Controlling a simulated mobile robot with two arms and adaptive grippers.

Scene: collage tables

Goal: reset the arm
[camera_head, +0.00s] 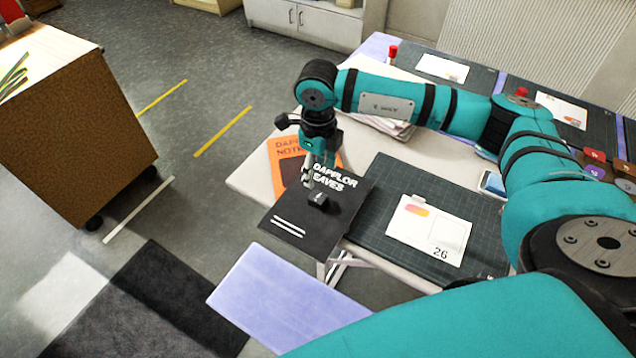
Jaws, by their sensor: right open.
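My right arm, teal with black bands, reaches in from the right over the table (452,172). My right gripper (318,194) points down above a black booklet (283,236) with white lettering at the table's near left corner. The gripper is open. A small black block (317,202) lies at or just under its fingertips, and I cannot tell whether they touch. An orange booklet (285,168) lies partly under the black one. My left gripper is not in view.
A green cutting mat (375,232) carries a white card (410,240) marked 26. A phone (493,184), stacked papers (390,127) and a red-capped item (393,53) are on the table. A brown cabinet (70,130) stands left, with open floor (215,165) between.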

